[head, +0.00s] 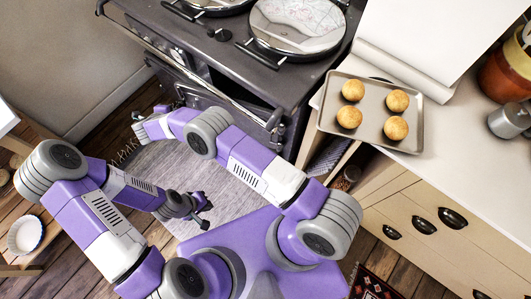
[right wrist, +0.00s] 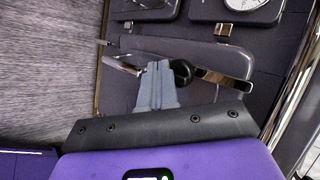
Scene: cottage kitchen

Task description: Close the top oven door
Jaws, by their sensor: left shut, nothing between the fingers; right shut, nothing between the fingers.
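The oven (head: 240,85) is a dark range cooker at the top middle of the head view. Its front faces down-left, and a metal rail runs along the upper edge. My right arm reaches across to the front. In the right wrist view my right gripper (right wrist: 158,68) is shut and empty, its fingertips beside a black knob on a dark oven door (right wrist: 205,58) with a metal latch. I cannot tell how far this door stands open. My left gripper (head: 203,212) is shut and empty over the grey rug, apart from the oven.
A counter (head: 440,150) at the right holds a baking tray (head: 373,143) with several buns. A grey rug (head: 215,165) lies before the oven. A low wooden shelf with a white dish (head: 26,235) stands at the left. The metal rail (right wrist: 292,95) runs close on the right in the wrist view.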

